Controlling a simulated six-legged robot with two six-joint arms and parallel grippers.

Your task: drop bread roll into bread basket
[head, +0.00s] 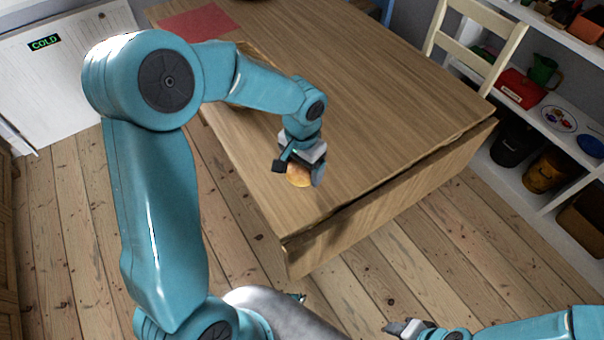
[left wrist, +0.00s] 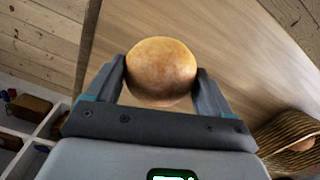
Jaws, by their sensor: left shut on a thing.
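The golden-brown bread roll (left wrist: 161,70) sits between the two fingers of my left gripper (left wrist: 163,88), which is shut on it. In the head view the roll (head: 299,176) shows under my left gripper (head: 298,172), over the near part of the wooden table. The woven bread basket (left wrist: 280,128) is at the lower right of the left wrist view, apart from the held roll, with a round brown thing inside. In the head view the basket (head: 258,50) is mostly hidden behind my left arm. My right gripper (head: 406,328) is low at the bottom edge; its jaws are unclear.
The wooden table (head: 350,110) is largely bare. A red mat (head: 200,22) lies at its far left corner. A pale chair (head: 475,50) stands at its right side, by white shelves (head: 555,110) with pots and other items. Floorboards surround the table.

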